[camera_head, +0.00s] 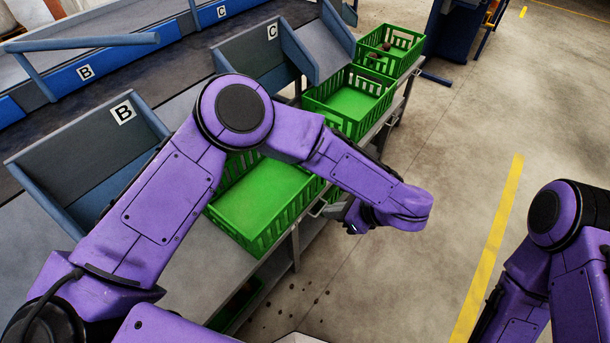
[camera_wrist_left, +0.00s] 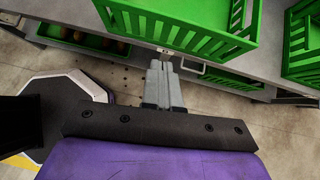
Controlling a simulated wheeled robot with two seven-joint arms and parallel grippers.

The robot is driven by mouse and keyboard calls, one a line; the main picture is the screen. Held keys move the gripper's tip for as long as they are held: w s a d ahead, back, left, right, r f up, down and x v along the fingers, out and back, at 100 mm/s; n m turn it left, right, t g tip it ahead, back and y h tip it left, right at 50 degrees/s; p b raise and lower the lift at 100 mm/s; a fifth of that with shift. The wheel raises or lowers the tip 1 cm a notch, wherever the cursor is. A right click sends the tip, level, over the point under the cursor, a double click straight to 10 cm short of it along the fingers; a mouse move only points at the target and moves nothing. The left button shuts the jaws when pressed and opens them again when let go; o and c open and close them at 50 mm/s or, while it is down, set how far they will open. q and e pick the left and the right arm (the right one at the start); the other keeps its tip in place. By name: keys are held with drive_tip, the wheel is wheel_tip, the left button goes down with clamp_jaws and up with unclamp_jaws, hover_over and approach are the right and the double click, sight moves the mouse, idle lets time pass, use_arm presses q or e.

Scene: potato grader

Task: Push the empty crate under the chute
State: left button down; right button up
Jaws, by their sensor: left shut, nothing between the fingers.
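A green slatted crate (camera_head: 262,200) with a bare floor sits on the grey bench, in front of the chute marked B (camera_head: 95,135) and partly hidden by my left arm. A second bare-floored green crate (camera_head: 355,100) sits further along, by the chute marked C (camera_head: 265,45). My left gripper (camera_head: 343,212) is beside the bench's front edge, near the first crate's right end. In the left wrist view its shut fingers (camera_wrist_left: 160,72) point at the bench edge, just below a green crate (camera_wrist_left: 195,25), with nothing between them; contact cannot be told. My right gripper is out of view.
A third green crate (camera_head: 402,42) at the far end holds a few dark round things. Another green crate (camera_wrist_left: 75,36) with brown contents is on the lower shelf. Open concrete floor (camera_head: 450,130) lies right of the bench.

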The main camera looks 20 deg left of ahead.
use_arm(q)
drive_tip(key=p, duration=0.2)
approach(289, 204)
drive_tip(key=x, duration=0.4)
drive_tip(key=s+x, duration=0.1)
drive_tip(key=x, duration=0.1)
drive_tip(key=shift+d+f, duration=0.2)
drive_tip(key=shift+f, duration=0.05)
drive_tip(key=shift+a+f, duration=0.1)
drive_tip(key=shift+a, duration=0.2)
drive_tip(key=shift+w+a, duration=0.15)
drive_tip(key=shift+a, duration=0.45)
drive_tip(key=shift+w+a, duration=0.15)
drive_tip(key=shift+a, duration=0.5)
drive_tip(key=shift+d, duration=0.15)
